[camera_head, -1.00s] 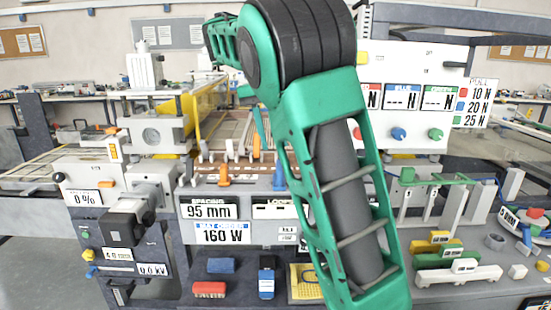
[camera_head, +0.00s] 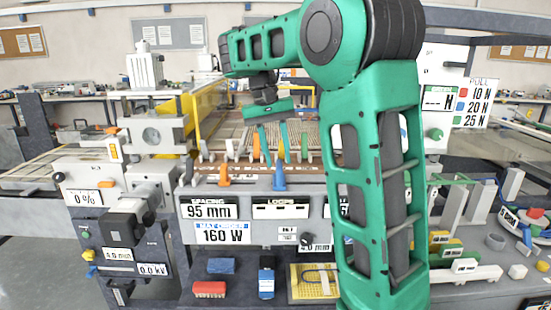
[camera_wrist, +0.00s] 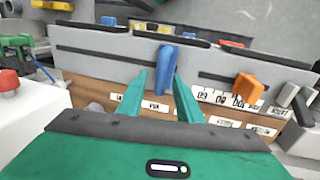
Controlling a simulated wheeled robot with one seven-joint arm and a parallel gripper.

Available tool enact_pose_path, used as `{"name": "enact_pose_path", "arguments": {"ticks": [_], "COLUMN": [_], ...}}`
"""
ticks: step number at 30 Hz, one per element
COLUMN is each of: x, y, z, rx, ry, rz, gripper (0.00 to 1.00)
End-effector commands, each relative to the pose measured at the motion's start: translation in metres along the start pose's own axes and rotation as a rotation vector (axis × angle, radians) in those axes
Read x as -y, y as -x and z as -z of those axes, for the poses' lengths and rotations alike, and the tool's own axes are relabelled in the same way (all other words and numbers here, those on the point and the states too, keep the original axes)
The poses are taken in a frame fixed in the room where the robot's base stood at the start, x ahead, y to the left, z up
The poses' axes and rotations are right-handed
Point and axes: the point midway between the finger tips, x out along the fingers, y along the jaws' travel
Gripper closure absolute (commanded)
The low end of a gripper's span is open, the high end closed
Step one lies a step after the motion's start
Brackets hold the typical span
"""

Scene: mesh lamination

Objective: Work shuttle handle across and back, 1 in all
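Two lever-like handles stand out from the brown labelled rail at the front of the machine: a blue handle (camera_head: 279,177) and an orange handle (camera_head: 224,175) to its left. I cannot tell from the labels which is the shuttle handle. In the wrist view the blue handle (camera_wrist: 166,70) stands upright in line with the gap between my fingers, and the orange handle (camera_wrist: 248,90) is off to the right. My gripper (camera_wrist: 159,80) is open and empty, and seems apart from the blue handle. In the head view my gripper (camera_head: 274,143) points down above the rail.
A white block (camera_head: 152,133) and a dark actuator (camera_head: 125,225) stand at the machine's left. Below the panel lie a red brush (camera_head: 209,289) and a yellow board (camera_head: 300,270). My arm hides part of the panel's right side. Coloured clamps (camera_head: 445,243) lie on the right bench.

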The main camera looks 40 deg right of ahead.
Motion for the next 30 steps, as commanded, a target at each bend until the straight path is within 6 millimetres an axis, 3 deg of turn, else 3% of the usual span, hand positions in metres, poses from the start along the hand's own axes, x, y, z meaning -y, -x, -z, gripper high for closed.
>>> {"name": "enact_pose_path", "arguments": {"ticks": [15, 16, 20, 30], "x": [0.0011, 0.0011, 0.0010, -0.0006], "y": [-0.0072, -0.0072, -0.0071, -0.0074], "z": [-0.0006, -0.0006, -0.0006, -0.0046], "rx": [-0.002, -0.002, -0.002, -0.004], "ry": [0.000, 0.000, 0.000, 0.017], "rz": [0.002, 0.002, 0.002, 0.002], "gripper": [0.67, 0.70, 1.00, 1.00]}}
